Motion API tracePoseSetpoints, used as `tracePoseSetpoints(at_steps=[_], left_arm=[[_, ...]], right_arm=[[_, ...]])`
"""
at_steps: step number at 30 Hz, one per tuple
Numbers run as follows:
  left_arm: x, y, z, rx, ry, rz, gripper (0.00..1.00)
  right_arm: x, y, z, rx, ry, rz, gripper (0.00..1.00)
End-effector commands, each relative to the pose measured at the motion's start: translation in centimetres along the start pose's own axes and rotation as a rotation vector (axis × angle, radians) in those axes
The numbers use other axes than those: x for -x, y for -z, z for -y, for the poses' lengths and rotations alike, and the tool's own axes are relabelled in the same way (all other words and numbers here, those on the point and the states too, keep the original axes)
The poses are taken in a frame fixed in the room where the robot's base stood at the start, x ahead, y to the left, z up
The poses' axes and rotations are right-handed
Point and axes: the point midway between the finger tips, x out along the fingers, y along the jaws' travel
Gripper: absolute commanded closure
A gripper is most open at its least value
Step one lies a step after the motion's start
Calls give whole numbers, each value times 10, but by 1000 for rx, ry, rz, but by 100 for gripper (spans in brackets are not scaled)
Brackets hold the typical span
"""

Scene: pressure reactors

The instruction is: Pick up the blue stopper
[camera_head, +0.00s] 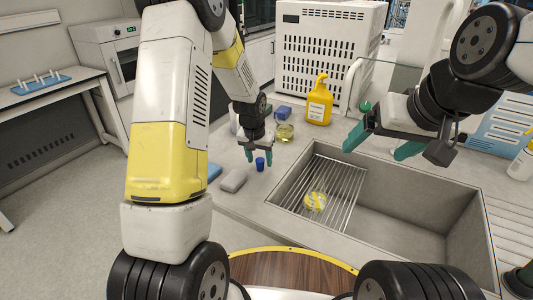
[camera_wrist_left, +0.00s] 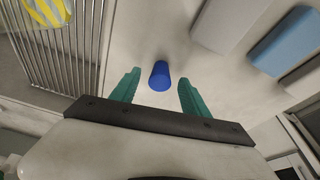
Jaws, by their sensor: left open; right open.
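The blue stopper (camera_head: 260,163) stands on the grey counter, left of the sink. It also shows in the left wrist view (camera_wrist_left: 159,75), between the two green fingers and a little beyond their tips. My left gripper (camera_head: 259,155) is open and points down above the stopper, with nothing between its fingers that I can see held. Its fingers also show in the left wrist view (camera_wrist_left: 158,84). My right gripper (camera_head: 377,148) is open and empty over the back edge of the sink.
The sink (camera_head: 420,205) has a wire rack (camera_head: 335,178) with a yellow striped item (camera_head: 315,201) on it. A grey block (camera_head: 233,180) and a blue block (camera_head: 213,172) lie near the stopper. A glass beaker (camera_head: 285,132) and a yellow bottle (camera_head: 319,103) stand behind.

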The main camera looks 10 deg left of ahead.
Motion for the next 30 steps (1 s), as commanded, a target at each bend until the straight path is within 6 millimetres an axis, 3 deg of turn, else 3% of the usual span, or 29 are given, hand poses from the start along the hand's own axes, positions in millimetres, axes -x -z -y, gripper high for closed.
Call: tracePoseSetpoints(at_steps=[4,13,21,30], left_arm=[[-19,-1,0,1,0,2,46],[-24,0,0,2,0,0,46],[-23,0,0,2,0,0,99],[-23,0,0,2,0,0,100]], right_arm=[[0,0,0,0,0,-1,14],[0,0,0,0,0,-1,14],[0,1,0,0,1,-1,14],[0,1,0,0,1,-1,14]])
